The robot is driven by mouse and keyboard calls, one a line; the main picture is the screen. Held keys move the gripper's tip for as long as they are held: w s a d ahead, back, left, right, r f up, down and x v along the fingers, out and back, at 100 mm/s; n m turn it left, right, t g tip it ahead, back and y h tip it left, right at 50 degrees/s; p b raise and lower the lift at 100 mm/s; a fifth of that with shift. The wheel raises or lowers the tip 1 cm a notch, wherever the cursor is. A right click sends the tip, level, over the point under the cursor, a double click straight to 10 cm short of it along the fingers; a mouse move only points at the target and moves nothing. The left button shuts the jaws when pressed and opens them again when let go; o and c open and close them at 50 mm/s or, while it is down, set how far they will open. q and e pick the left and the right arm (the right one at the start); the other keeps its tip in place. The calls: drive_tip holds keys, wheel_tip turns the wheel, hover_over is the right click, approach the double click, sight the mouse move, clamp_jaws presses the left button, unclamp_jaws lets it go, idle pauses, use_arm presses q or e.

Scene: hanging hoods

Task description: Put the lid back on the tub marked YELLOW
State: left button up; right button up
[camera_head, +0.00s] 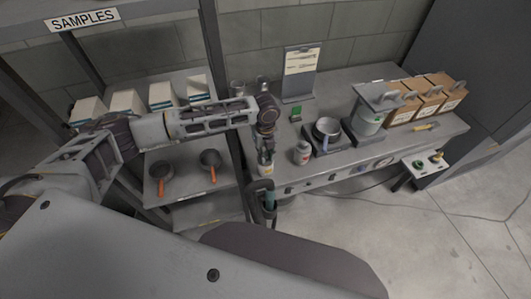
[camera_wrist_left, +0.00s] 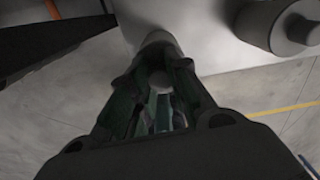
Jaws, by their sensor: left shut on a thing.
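My left gripper (camera_head: 266,148) reaches down at the left front end of the bench, directly over a small pale tub (camera_head: 265,169). In the left wrist view its fingers (camera_wrist_left: 160,85) are shut on a small round grey knob (camera_wrist_left: 160,80), which looks like a lid's. A pale rounded shape (camera_wrist_left: 158,42) lies just beyond; I cannot tell whether lid and tub touch. A second pale tub (camera_head: 302,154) with a reddish mark stands to the right, and a knobbed cylinder shows in the wrist view (camera_wrist_left: 283,27). The tubs' words are too small to read.
Pans (camera_head: 210,160) lie on the left shelf.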

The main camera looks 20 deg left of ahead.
use_arm(q)
drive_tip(key=shift+f+p, duration=0.1)
drive_tip(key=shift+p, duration=0.3)
idle(0.4)
idle(0.5)
drive_tip(key=shift+p, duration=0.45)
idle(0.6)
idle(0.3)
drive_tip(key=o, duration=0.8)
drive_tip(key=shift+o, duration=0.3)
drive_tip(key=o, duration=0.5)
drive_tip(key=shift+c, duration=0.2)
